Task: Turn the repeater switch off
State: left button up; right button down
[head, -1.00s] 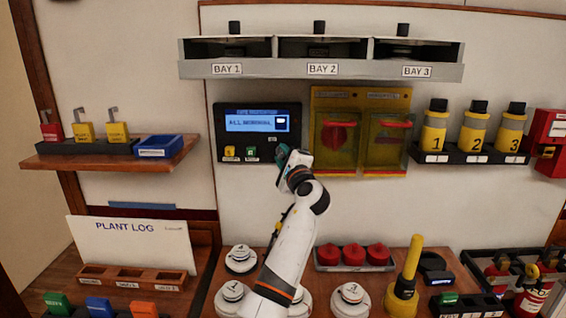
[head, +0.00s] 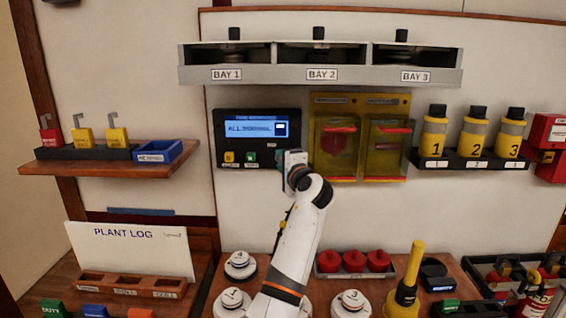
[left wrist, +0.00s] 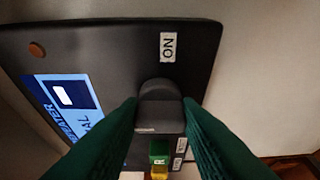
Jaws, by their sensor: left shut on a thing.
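The repeater panel (head: 222,134) is a dark box on the wall, with a lit blue screen (head: 257,128) reading "ALL NORMAL". My left gripper (head: 282,158) is at the panel's lower right corner and hides what is there in the head view. In the left wrist view, the left gripper (left wrist: 162,122) has its green fingers shut on a dark switch knob (left wrist: 160,104) on the panel. A white label (left wrist: 168,47) that seems to read ON is beside the knob. My right gripper is not in view.
Yellow and green buttons (head: 241,158) sit under the screen. Yellow covered boxes (head: 361,145) hang close to the right of my gripper. A grey bay shelf (head: 320,77) runs above. Several white discs (head: 240,265) and red knobs (head: 353,262) stand on the desk below.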

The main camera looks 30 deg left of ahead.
pick_arm(q)
jog(key=shift+f, duration=0.1)
jog(key=o, duration=1)
jog(key=b+v, duration=0.2)
jog(key=v, duration=1)
jog(key=shift+b, duration=0.35)
